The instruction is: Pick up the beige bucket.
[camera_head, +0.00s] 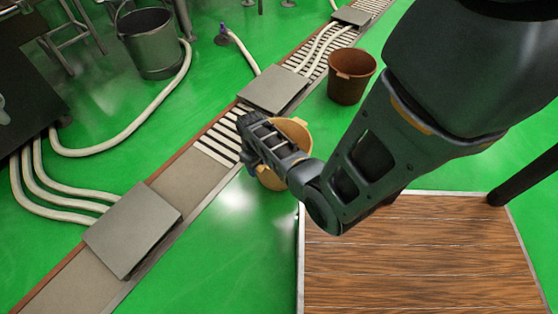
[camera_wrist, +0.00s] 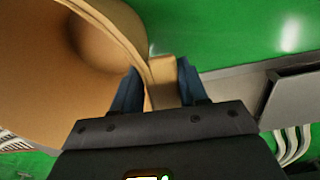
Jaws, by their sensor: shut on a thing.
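The beige bucket (camera_head: 296,130) is beside the floor drain in the head view, partly hidden behind my gripper and wrist. In the wrist view the bucket (camera_wrist: 45,60) fills the upper left, and its open inside shows. My gripper (camera_wrist: 160,90) is shut on the bucket's rim, with one blue finger on each side of a beige block at the rim. In the head view my gripper (camera_head: 248,135) reaches across the bucket from the right. I cannot tell whether the bucket's base touches the floor.
A brown bucket (camera_head: 351,75) stands behind the beige one. A grey metal bucket (camera_head: 151,43) stands at the upper left. A drain channel with grates and a grey cover plate (camera_head: 273,90) runs diagonally, with white hoses. A wooden-topped surface (camera_head: 420,260) is at the lower right. Green floor is open around.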

